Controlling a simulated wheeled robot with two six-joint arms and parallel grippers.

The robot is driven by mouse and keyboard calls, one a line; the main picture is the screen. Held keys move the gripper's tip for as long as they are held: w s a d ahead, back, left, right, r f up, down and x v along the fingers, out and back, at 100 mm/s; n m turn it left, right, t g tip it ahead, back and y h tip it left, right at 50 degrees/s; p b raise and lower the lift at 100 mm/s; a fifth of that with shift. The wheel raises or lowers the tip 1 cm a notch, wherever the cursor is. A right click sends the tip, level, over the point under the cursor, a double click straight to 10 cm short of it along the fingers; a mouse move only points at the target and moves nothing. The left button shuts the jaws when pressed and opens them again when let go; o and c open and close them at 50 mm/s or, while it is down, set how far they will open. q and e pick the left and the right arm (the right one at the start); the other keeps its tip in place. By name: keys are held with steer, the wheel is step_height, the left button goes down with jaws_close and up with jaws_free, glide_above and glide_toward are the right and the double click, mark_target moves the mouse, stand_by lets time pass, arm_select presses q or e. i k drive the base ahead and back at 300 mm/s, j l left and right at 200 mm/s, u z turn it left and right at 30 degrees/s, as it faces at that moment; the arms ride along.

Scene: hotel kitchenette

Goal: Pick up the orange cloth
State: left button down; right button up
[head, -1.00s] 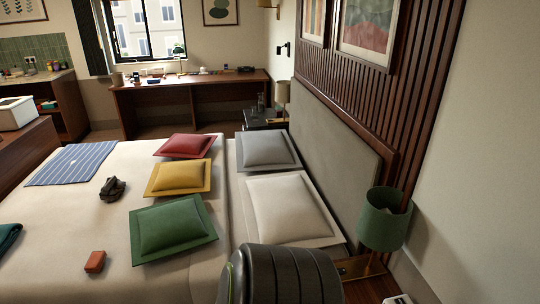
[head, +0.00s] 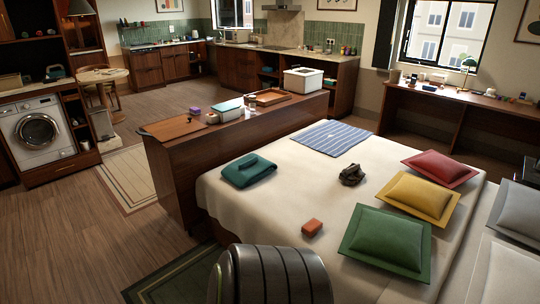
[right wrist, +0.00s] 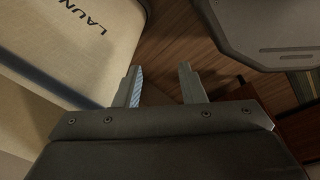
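A small orange-red block-like item (head: 312,227) lies on the bed near its left front edge in the head view. It is too small to tell whether it is a folded cloth. No other clear orange cloth shows. My right gripper (right wrist: 158,68) shows in the right wrist view. Its two fingers are apart, with nothing between them. My left gripper is in neither current view.
A teal folded cloth (head: 248,170), a dark crumpled item (head: 352,175) and a striped blue cloth (head: 328,138) lie on the bed (head: 290,195). A beige hamper (right wrist: 60,50) with dark lettering stands close left of my right gripper. Open wood floor (head: 90,245) lies left.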

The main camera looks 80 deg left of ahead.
mark_target(312, 227)
steer(key=u, duration=2.3)
steer(key=z, duration=4.05)
steer(key=u, duration=3.6)
